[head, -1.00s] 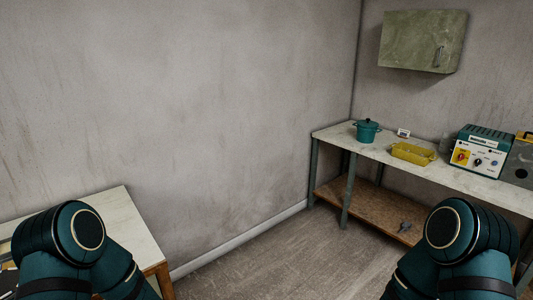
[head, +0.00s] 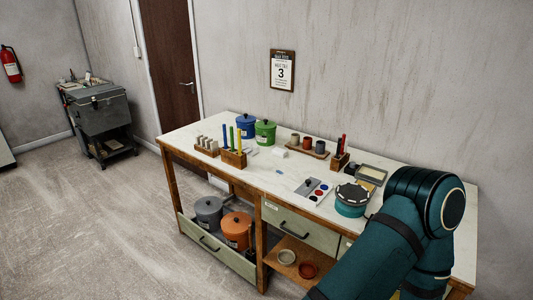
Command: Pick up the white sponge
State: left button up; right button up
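A small white block (head: 281,152), which looks like the white sponge, lies on the pale top of the workbench (head: 225,180), toward the back and left of the middle. It is too small in the picture to make out its texture. One of my teal arms fills the lower right and covers the right end of the bench. Neither of my grippers is in view.
Around the block stand blue (head: 246,126) and green (head: 265,132) pots, a wooden holder with upright tools (head: 233,158), a tray of small cups (head: 307,148), and a panel with coloured buttons (head: 314,190). Open floor (head: 100,220) lies to the left.

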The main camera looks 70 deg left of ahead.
aim_at(278, 151)
jog(key=u, duration=2.3)
